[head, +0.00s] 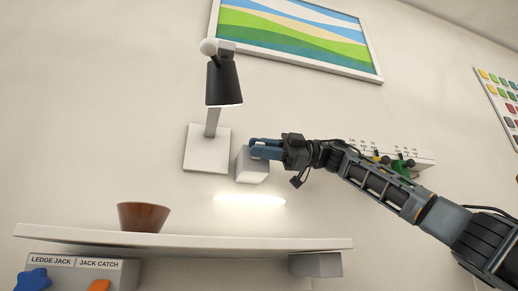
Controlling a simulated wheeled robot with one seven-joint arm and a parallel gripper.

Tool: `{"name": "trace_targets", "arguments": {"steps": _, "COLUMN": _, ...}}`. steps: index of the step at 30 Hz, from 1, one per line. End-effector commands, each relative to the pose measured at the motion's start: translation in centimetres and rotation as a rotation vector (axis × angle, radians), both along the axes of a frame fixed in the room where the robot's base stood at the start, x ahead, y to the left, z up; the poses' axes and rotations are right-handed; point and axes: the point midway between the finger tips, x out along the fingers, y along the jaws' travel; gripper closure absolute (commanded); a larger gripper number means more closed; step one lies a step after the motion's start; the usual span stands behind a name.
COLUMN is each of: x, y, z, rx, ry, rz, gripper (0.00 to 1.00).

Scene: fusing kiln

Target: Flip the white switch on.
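My gripper (256,147) reaches in from the right, its blue fingers in front of the top of a small pale box (252,170) on the wall. A white switch does not show clearly. The fingers cover the upper part of the box, where a switch could be hidden. I cannot tell whether the fingers touch the box. The fingers lie close together, but the view does not show whether they are open or shut.
A black-shaded lamp (224,83) on a white wall plate (205,160) is just left of my gripper. A bright strip glows on the wall below. A shelf (240,243) bears a brown bowl (142,216). A rack (415,157) is behind my arm; a picture (300,32) hangs above.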

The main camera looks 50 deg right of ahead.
Motion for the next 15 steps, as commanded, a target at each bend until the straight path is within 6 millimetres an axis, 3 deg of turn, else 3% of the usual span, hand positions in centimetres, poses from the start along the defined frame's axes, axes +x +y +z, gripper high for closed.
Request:
{"name": "trace_targets", "arguments": {"steps": 9, "x": -2.8, "y": -4.3, "z": -0.1, "rx": 0.003, "ry": -0.001, "rz": -0.004, "gripper": 0.78}}
{"name": "trace_targets", "arguments": {"steps": 15, "x": -3.8, "y": -5.8, "z": -0.1, "rx": 0.002, "ry": 0.0, "rz": -0.003, "gripper": 0.78}}
